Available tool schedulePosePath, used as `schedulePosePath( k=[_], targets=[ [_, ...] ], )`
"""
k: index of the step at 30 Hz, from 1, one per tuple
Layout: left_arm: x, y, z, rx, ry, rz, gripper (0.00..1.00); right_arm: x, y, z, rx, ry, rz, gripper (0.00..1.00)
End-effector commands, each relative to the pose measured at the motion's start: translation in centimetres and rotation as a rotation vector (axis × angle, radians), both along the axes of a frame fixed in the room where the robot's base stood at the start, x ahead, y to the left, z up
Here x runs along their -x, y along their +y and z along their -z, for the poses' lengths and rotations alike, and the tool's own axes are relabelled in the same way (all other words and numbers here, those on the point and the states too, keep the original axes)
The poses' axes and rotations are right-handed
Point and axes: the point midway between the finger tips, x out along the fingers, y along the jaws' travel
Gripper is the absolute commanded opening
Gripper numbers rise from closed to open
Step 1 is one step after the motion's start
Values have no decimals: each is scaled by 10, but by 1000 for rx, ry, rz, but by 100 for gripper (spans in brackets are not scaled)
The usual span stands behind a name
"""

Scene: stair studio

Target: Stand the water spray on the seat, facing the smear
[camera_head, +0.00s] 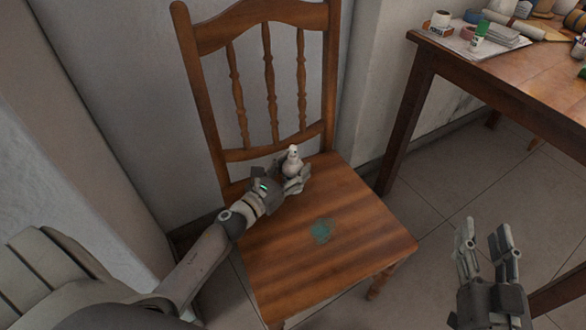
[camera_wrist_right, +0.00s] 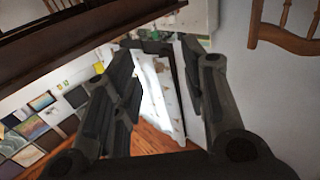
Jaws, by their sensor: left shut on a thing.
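The water spray (camera_head: 293,160) is a small whitish bottle at the back of the wooden chair seat (camera_head: 300,275). It looks upright. My left gripper (camera_head: 295,178) is shut on it from the left side. The fingers hide its lower part, so I cannot tell whether its base touches the seat. The smear (camera_head: 323,231) is a teal patch near the middle of the seat, in front of the spray. I cannot tell which way the nozzle points. My right gripper (camera_head: 483,240) is open and empty to the right of the chair, and its fingers also show in the right wrist view (camera_wrist_right: 165,95).
The chair's spindled backrest (camera_head: 268,85) rises behind the spray. A wooden table (camera_head: 500,80) at the upper right holds a green-labelled bottle (camera_head: 480,36), papers and several small items. Tiled floor (camera_head: 440,170) lies open between chair and table. A wall stands behind the chair.

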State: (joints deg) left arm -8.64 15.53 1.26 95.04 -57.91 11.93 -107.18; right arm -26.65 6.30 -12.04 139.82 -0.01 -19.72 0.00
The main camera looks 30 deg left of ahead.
Motion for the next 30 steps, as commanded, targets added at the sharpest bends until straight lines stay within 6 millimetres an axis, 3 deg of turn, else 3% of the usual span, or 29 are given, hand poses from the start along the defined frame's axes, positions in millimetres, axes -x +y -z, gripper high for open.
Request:
schedulePosePath(
  k=[10,11,15,28,30],
  targets=[
    [0,0,2,-1,-1,0,19,0,1,-9,-13,-51,-2,40],
    [0,0,2,-1,0,0,53,0,1,-11,-14,-54,-3,40],
    [0,0,2,0,0,0,70,0,1,-10,-15,-53,-3,40],
    [0,0,1,0,1,0,70,0,1,-9,-12,-40,-3,40],
    [0,0,-1,0,0,0,70,0,0,0,0,1,0,40]
  ],
)
